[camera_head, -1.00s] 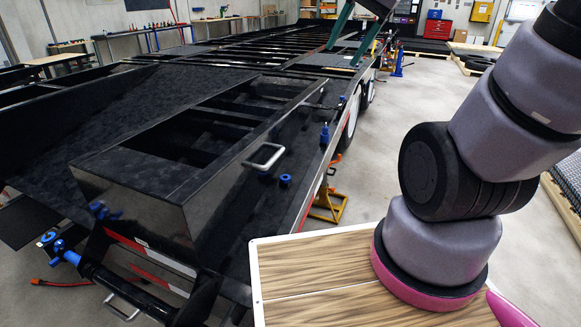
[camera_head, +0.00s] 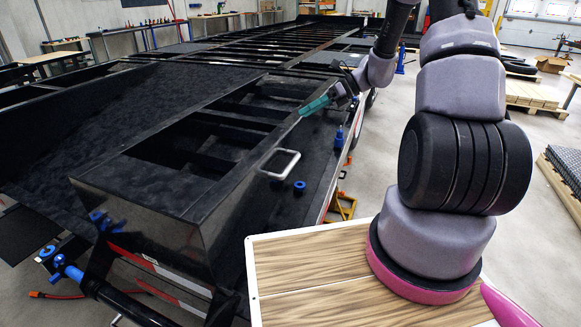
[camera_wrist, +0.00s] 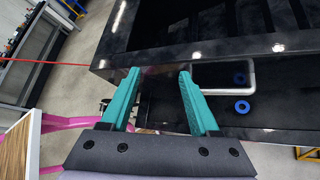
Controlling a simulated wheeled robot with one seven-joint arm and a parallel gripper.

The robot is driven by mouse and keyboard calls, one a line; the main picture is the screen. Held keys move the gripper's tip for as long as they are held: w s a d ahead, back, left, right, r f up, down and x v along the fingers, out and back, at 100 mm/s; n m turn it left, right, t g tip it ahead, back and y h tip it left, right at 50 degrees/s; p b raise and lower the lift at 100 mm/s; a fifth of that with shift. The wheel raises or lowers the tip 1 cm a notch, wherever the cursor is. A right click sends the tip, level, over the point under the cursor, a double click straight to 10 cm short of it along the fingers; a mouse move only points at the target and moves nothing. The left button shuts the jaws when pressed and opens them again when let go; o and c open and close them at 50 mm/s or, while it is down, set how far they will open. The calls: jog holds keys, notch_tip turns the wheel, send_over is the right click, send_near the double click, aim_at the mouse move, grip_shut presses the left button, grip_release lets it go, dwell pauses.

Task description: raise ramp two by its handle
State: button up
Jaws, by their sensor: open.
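A silver loop handle (camera_head: 291,165) sticks out from the side of a black ramp frame (camera_head: 130,195) at the near end of the trailer. I cannot tell from any marking which ramp is ramp two. My gripper (camera_head: 314,106) has teal fingers and is beyond the handle in the head view, above the ramp's long side. In the wrist view, my gripper (camera_wrist: 158,75) is open with nothing between its fingers. The handle (camera_wrist: 225,64) lies right of the right finger there, whose tip overlaps its left end in the picture. I cannot tell whether they touch.
A blue ring (camera_head: 299,187) and a blue fitting (camera_head: 339,138) stand on the trailer deck beside the handle. A blue coupling (camera_head: 58,262) is at the near left. Pallets (camera_head: 535,98) stand at the right. Grey floor (camera_head: 360,170) is free beside the trailer.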

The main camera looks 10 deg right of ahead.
jog(key=w+d+f+m+t+y, duration=0.1)
jog(key=w+f+m+t, duration=0.1)
jog(key=f+m, duration=0.35)
jog(key=w+d+f+m+t+y, duration=0.1)
jog(key=w+d+f+m, duration=0.15)
jog(key=f, duration=0.55)
jog(key=m+t, duration=0.4)
jog(key=m, duration=0.4)
send_near(293, 166)
jog(key=x, duration=1.1)
jog(key=shift+w, duration=0.15)
grip_shut()
jog(key=shift+f, duration=0.1)
